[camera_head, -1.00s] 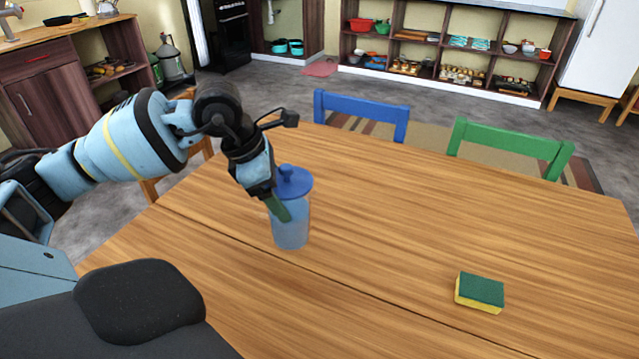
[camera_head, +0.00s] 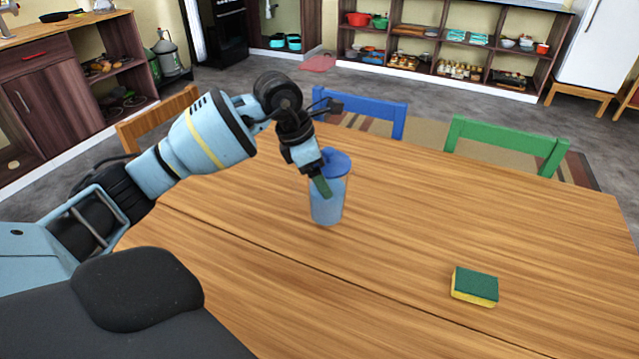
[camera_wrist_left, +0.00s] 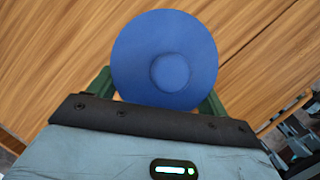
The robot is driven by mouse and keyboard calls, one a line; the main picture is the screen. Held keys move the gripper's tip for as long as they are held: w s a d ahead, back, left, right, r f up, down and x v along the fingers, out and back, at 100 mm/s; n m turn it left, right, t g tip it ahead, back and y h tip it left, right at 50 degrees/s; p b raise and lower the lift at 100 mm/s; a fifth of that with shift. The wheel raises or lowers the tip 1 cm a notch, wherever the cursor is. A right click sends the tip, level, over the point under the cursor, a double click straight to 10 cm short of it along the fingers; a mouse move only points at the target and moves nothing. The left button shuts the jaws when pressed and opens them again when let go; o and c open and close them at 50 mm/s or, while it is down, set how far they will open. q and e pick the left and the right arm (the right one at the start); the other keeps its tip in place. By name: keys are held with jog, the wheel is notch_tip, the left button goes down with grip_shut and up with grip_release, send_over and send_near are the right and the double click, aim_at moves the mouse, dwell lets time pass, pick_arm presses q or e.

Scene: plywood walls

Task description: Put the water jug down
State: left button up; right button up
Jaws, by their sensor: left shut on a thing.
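The water jug (camera_head: 327,207) is a translucent blue cylinder with a darker blue lid (camera_head: 337,160). It is upright over the wooden table (camera_head: 440,225) in the head view. My left gripper (camera_head: 321,186) is shut on the jug from its left side, with a green finger against its upper body. I cannot tell whether the jug's base touches the table. In the left wrist view, the round blue lid (camera_wrist_left: 165,60) hides most of the jug, and green fingers show on both sides of it. My right gripper is not in view.
A green and yellow sponge (camera_head: 474,286) lies on the table to the right of the jug. A blue chair (camera_head: 365,112) and a green chair (camera_head: 507,143) stand at the far edge. The tabletop around the jug is clear.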

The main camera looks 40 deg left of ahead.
pick_arm(q)
jog(key=shift+w+f, duration=0.1)
jog(key=shift+f, duration=1.75)
jog(key=o, duration=2)
jog(key=v, duration=1.2)
jog(key=shift+r, duration=0.15)
